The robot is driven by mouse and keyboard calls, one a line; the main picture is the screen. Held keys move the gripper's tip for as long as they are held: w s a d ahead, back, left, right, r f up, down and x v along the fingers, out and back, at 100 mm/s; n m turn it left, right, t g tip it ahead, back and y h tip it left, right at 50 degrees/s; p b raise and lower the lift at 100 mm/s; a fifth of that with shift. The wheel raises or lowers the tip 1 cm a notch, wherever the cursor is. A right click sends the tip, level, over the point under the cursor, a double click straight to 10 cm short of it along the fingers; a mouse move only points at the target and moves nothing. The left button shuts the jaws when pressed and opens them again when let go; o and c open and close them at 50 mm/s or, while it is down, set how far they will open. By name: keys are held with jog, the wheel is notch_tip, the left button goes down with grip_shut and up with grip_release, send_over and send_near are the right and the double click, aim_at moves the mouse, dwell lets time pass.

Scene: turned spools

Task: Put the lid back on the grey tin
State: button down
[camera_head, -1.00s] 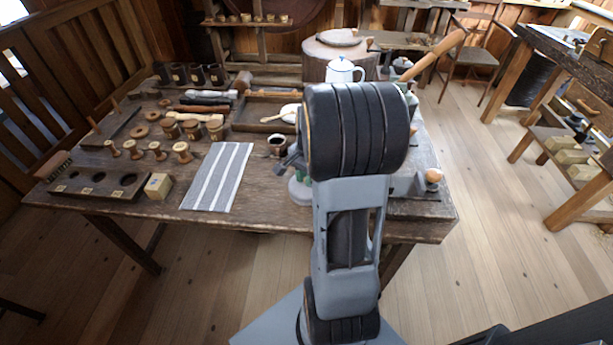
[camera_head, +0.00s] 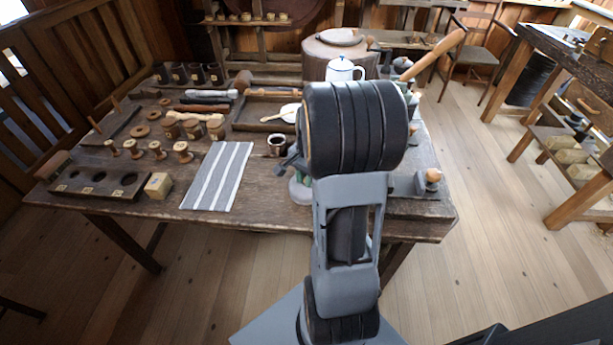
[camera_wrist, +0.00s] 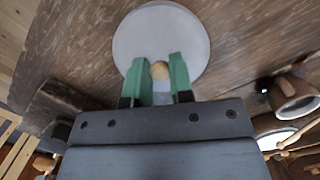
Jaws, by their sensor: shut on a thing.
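The lid (camera_wrist: 145,30) is a round, pale grey disc with a small wooden knob in the wrist view. The green fingers of my gripper (camera_wrist: 160,78) are on either side of the knob and shut on it. The lid covers whatever is directly below it, so I cannot tell whether it hangs above or touches anything. I cannot make out the grey tin in either view. In the head view my arm hides most of the gripper; only a bit of green and grey shows at its left edge, over the front right of the table.
The wooden table (camera_head: 270,195) is bare right of the striped cloth (camera_head: 217,178). A dark cup (camera_head: 277,146) stands close left of my arm; a cup (camera_wrist: 292,95) shows at right in the wrist view. Spools, a holed block (camera_head: 100,184) and a shallow tray (camera_head: 252,113) occupy the left and middle.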

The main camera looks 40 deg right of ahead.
dwell(0.3)
jog(key=c, duration=0.9)
grip_release()
jog(key=shift+o, duration=0.3)
jog(key=o, duration=0.4)
jog(key=shift+r, duration=0.1)
jog(key=shift+r+p, duration=3.15)
jog(key=shift+r, duration=0.3)
